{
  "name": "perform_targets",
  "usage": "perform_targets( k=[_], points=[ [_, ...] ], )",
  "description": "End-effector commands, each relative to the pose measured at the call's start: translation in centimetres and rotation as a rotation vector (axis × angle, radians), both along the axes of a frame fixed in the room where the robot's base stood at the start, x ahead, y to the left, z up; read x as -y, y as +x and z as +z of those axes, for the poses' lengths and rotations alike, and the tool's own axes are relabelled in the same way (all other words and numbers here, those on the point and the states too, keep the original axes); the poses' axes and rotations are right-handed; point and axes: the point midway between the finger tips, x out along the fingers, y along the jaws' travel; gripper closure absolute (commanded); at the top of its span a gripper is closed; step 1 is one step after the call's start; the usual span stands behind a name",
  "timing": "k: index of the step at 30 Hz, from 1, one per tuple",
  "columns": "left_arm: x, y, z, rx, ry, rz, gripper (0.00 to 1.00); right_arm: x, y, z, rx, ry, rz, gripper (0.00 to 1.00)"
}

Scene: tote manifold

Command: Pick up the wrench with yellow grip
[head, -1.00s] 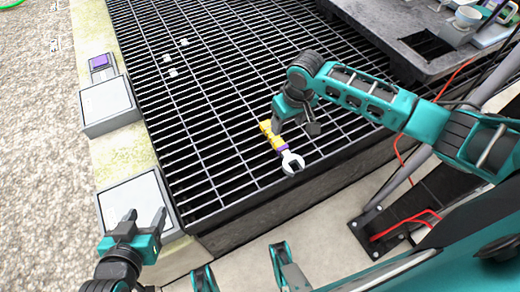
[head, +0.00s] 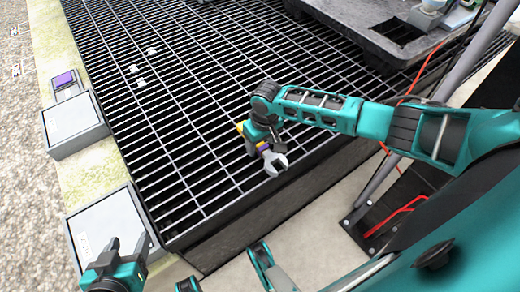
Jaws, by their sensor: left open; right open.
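The wrench (head: 274,163) lies on the dark metal grating near its front edge. Its grey open-ended head points toward the lower right, and part of its yellow and purple grip shows at the upper left. My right gripper (head: 260,141) is open and sits right over the grip, hiding much of it. I cannot tell whether its fingers touch the wrench. My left gripper (head: 129,246) is open and empty at the lower left, over a light grey box lid, far from the wrench.
The grating (head: 190,110) around the wrench is mostly clear. Several small white pieces (head: 141,83) lie farther back. Two grey boxes (head: 75,125) line the left edge. A dark grey table (head: 375,30) stands at the back right. Red cables (head: 400,213) run at the right.

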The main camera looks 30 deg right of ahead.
Motion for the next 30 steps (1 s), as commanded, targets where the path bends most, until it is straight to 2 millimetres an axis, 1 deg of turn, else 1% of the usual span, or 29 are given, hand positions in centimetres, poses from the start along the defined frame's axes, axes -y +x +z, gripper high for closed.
perform_targets(
  k=[1, 3, 9, 10, 27, 29, 30],
  points=[
    [0.1, 0.0, -0.2, -0.001, -0.004, 0.001, 0.41, 0.0, 0.1, -0.6, 0.0, 0.0, 0.0, 0.36],
    [0.3, 0.1, 0.0, -0.002, -0.009, 0.001, 0.41, -0.1, 0.1, -0.8, 0.001, 0.001, 0.001, 0.36],
    [0.5, 0.4, 0.9, 0.014, -0.015, 0.001, 0.41, -0.1, 0.1, -0.7, 0.001, 0.001, 0.001, 0.36],
    [0.5, 0.4, 0.9, 0.015, -0.015, 0.001, 0.41, -0.1, 0.1, -0.7, 0.001, 0.001, 0.001, 0.38],
    [0.3, 0.4, 0.6, 0.012, -0.006, -0.005, 0.41, 0.0, 0.1, -0.7, 0.001, 0.0, 0.001, 0.93],
    [0.3, 0.4, 0.6, 0.012, -0.006, -0.005, 0.41, 0.0, 0.1, -0.7, 0.001, 0.0, 0.001, 0.98],
    [0.3, 0.4, 0.6, 0.012, -0.006, -0.005, 0.41, 0.0, 0.1, -0.6, 0.002, 0.001, 0.001, 1.0]
  ],
)
